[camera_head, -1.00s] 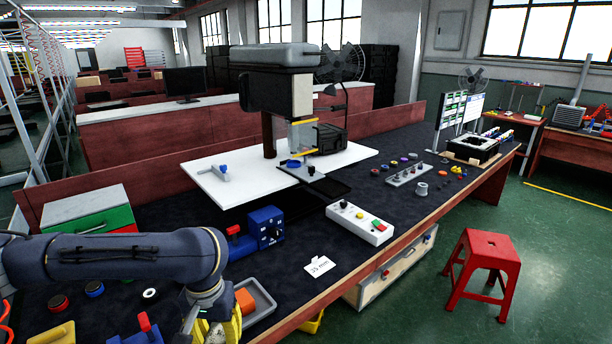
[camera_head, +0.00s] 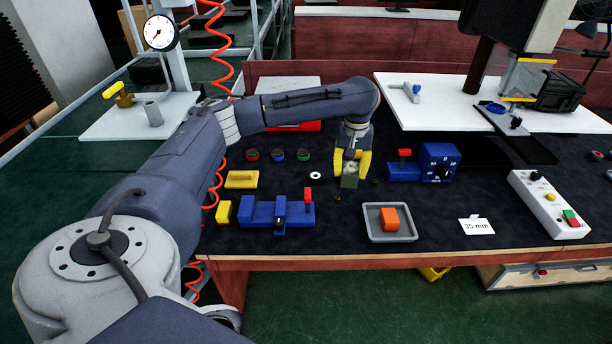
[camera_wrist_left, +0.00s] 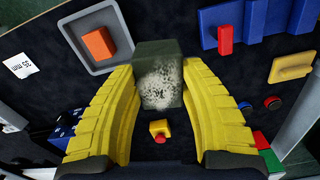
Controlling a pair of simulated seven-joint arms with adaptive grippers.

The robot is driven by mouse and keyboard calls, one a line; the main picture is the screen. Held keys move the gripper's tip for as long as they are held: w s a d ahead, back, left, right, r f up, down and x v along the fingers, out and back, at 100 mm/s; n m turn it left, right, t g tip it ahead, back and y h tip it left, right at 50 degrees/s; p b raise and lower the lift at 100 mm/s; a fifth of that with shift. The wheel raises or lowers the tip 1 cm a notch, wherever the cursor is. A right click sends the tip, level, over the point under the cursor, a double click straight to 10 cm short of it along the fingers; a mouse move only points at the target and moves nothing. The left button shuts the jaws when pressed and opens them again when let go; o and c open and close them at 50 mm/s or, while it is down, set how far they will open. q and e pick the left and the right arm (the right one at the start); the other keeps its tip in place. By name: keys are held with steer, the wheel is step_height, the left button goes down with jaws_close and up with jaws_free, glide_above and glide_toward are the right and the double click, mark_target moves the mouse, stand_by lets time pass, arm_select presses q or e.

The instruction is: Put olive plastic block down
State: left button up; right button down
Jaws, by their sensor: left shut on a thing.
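The olive plastic block (camera_head: 350,175) is between the yellow fingers of my left gripper (camera_head: 352,166). The gripper is shut on it. In the left wrist view the block (camera_wrist_left: 158,82) is a dark olive cube with a speckled pale face, and the gripper (camera_wrist_left: 160,100) has a finger on each side of it. The block is over the dark mat; whether it touches the mat I cannot tell. My right gripper is not in view.
A grey tray (camera_head: 373,235) with an orange block (camera_head: 389,219) lies in front of the gripper. A blue vise (camera_head: 285,211) with a red handle is at left front. A blue dial box (camera_head: 438,163) is at right. A white ring (camera_head: 315,175) lies just left.

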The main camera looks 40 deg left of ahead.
arm_select(q)
steer(key=w+a+n, duration=0.2)
steer(key=w+a, duration=0.1)
steer(key=a, duration=1.3)
step_height(320, 180, down, 20)
steer(key=shift+a+r, duration=0.1)
steer(key=shift+r, duration=0.15)
steer(key=shift+f, duration=0.1)
steer(key=o, duration=1.2)
steer(key=shift+c, duration=0.2)
step_height(320, 180, up, 11)
steer(key=o, duration=0.6)
steer(key=shift+r, duration=0.65)
